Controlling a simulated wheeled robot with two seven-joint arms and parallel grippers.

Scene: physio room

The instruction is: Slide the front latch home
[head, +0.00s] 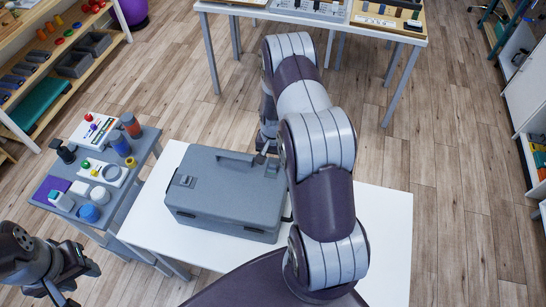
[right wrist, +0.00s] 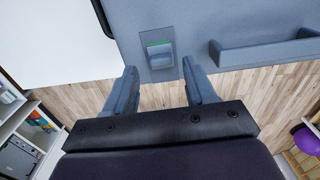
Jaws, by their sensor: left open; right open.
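A grey case (head: 225,195) lies shut on a white table (head: 385,225). A latch (right wrist: 160,58) with a green strip at its top shows on the case in the right wrist view. My right gripper (right wrist: 161,80) is open, with a finger on either side just below this latch; I cannot tell whether they touch. In the head view the right gripper (head: 265,143) is at the case's far right corner, partly hidden by my arm. A small dark fitting (head: 186,180) shows on the case's left part. My left gripper (head: 80,283) is open and empty, left of the table.
The case's handle (head: 235,157) is along its far edge; it also shows right of the latch in the right wrist view (right wrist: 262,50). A grey side table (head: 125,195) with several small items stands at the left. Another table (head: 340,20) stands beyond, with bare floor between.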

